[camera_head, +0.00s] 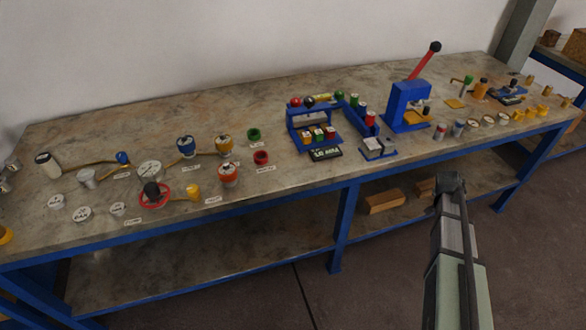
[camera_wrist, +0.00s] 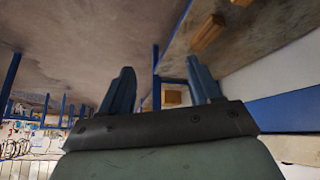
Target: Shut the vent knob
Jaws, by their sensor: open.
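Several knobs and valves stand on the left half of the workbench in the head view: a red handwheel with a black knob (camera_head: 153,193), a blue knob (camera_head: 123,158), a blue-topped vessel (camera_head: 186,146), a yellow-topped vessel (camera_head: 224,146), an orange-red-topped vessel (camera_head: 228,174) and a yellow fitting (camera_head: 193,191). Small white labels lie beside them, too small to read, so I cannot tell which is the vent knob. My gripper (camera_wrist: 162,82) is open and empty in the wrist view, its two fingers apart. My arm shows in front of the bench's right half, away from these knobs.
The workbench (camera_head: 95,133) has a blue frame and a lower shelf with wooden blocks (camera_head: 383,201). A blue rack (camera_head: 303,124) with coloured parts stands mid-bench. A blue press with a red lever (camera_head: 424,62) stands right of it. Bare bench top lies behind the valves.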

